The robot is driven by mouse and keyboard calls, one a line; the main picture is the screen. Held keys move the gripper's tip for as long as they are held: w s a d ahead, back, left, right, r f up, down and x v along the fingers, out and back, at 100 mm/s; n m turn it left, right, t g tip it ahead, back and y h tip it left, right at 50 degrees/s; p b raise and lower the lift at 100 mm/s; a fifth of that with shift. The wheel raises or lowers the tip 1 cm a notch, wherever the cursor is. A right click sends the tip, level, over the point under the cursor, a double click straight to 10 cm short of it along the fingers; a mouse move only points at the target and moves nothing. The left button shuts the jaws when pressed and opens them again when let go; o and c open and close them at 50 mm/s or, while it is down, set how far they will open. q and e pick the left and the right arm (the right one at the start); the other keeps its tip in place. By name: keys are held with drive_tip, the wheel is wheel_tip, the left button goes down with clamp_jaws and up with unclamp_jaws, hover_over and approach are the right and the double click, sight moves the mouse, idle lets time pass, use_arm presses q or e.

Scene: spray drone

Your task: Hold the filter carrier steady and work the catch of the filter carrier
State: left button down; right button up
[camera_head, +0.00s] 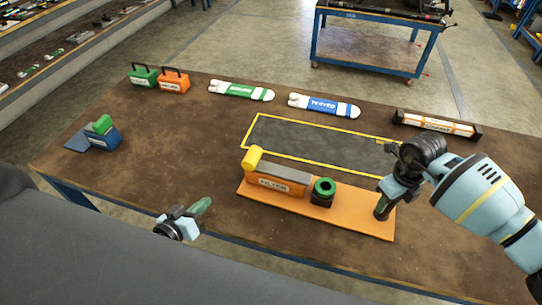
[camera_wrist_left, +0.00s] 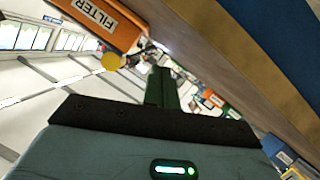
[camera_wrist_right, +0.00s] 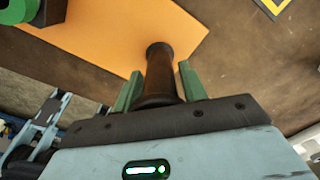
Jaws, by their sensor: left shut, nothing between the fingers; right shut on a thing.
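The filter carrier is an orange base plate (camera_head: 350,217) on the table's near side. It bears a grey-topped block labelled FILTER (camera_head: 275,186), a yellow catch (camera_head: 253,158) at the block's left end, and a green ring on a black block (camera_head: 323,191). My right gripper (camera_head: 382,206) is shut on a dark upright post (camera_wrist_right: 159,70) at the plate's right end. My left gripper (camera_head: 204,205) is shut and empty, in front of the plate's left end and apart from it. The left wrist view shows the yellow catch (camera_wrist_left: 112,61) beyond its closed fingers (camera_wrist_left: 160,88).
A yellow-outlined dark area (camera_head: 310,140) lies behind the carrier. Along the back are green (camera_head: 143,77) and orange (camera_head: 174,82) handled boxes, green-white (camera_head: 241,91) and blue-white (camera_head: 324,106) pieces, and a black-ended bar (camera_head: 437,125). A blue block (camera_head: 103,137) sits left. The left-middle table is clear.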

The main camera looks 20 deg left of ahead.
sight(259, 174)
drive_tip(key=shift+f, duration=0.1)
use_arm(q)
drive_tip(key=shift+w+a+r+n+t+h, duration=1.15)
drive_tip(key=shift+w+r+n, duration=1.5)
drive_tip(key=shift+n, duration=2.25)
drive_tip(key=w+d, duration=0.7)
drive_tip(key=w, duration=0.1)
drive_tip(key=shift+w+f, duration=0.15)
drive_tip(key=shift+d, duration=0.1)
drive_tip(key=d, duration=0.7)
drive_tip(key=shift+s, duration=0.2)
